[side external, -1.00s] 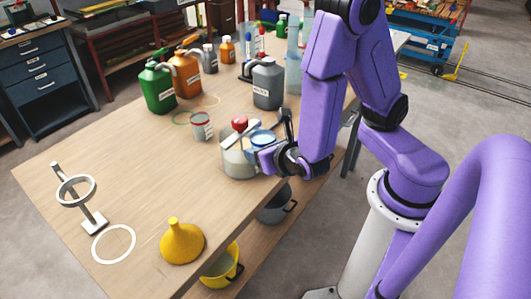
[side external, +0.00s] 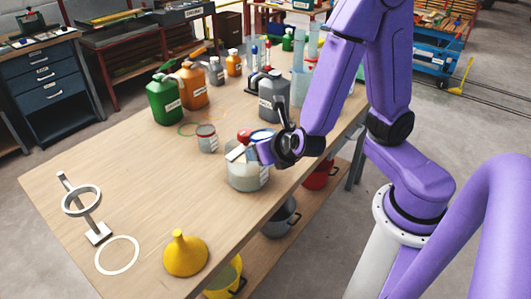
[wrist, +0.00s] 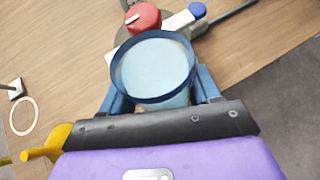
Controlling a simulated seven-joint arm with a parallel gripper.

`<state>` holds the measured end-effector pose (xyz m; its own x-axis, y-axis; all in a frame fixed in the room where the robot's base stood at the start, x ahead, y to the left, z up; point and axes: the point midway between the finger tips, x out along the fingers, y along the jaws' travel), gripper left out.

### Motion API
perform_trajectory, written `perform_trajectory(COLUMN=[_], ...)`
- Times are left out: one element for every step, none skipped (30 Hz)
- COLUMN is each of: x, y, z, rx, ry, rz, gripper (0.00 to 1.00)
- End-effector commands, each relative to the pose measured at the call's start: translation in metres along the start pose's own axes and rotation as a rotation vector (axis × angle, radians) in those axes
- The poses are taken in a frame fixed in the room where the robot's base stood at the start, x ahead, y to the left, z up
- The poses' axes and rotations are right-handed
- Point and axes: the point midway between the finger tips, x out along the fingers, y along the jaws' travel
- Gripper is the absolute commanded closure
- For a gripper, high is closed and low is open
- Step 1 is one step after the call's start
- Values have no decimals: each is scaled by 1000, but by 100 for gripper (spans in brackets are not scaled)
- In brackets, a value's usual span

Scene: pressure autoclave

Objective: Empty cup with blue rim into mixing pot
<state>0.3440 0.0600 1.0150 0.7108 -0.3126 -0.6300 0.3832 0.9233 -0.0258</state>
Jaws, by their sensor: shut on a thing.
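My gripper (side external: 270,150) is shut on the cup with blue rim (wrist: 155,68). In the wrist view a blue finger stands on each side of the cup, and its dark blue rim circles a pale, light-blue interior. In the side view the cup is small and partly covered by the gripper. A white bar (side external: 236,153) and a red knob (wrist: 143,17) are at the pot's top. How much is in the cup I cannot tell.
A small labelled tin (side external: 207,138), a grey jug (side external: 272,95), a green can (side external: 165,102) and an orange can (side external: 194,88) stand behind. A yellow funnel (side external: 185,254) and a ring stand (side external: 82,203) are in front. The table's left middle is clear.

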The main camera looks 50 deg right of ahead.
Motion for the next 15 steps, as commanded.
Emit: perform_trajectory(x=[-1,-1,-2,-2,-3,-4,-4,-4,-5,-6,-6,-7,-7,-8,-8], y=[0,0,0,0,0,0,0,0,0,1,1,1,1,1,0], z=[2,3,5,6,7,8,10,11,12,13,14,15,16,18,19], rx=[3,2,2,2,2,0,0,0,-1,-2,-3,-3,-3,-4,-5], ry=[7,11,17,21,25,30,34,39,45,49,53,59,66,75,85], rz=[2,1,-1,-2,-2,-2,-2,-3,-3,-2,-1,0,-3,-6,-9], gripper=[79,79,79,79,79,79,79,79,79,79,79,79,79,79,79])
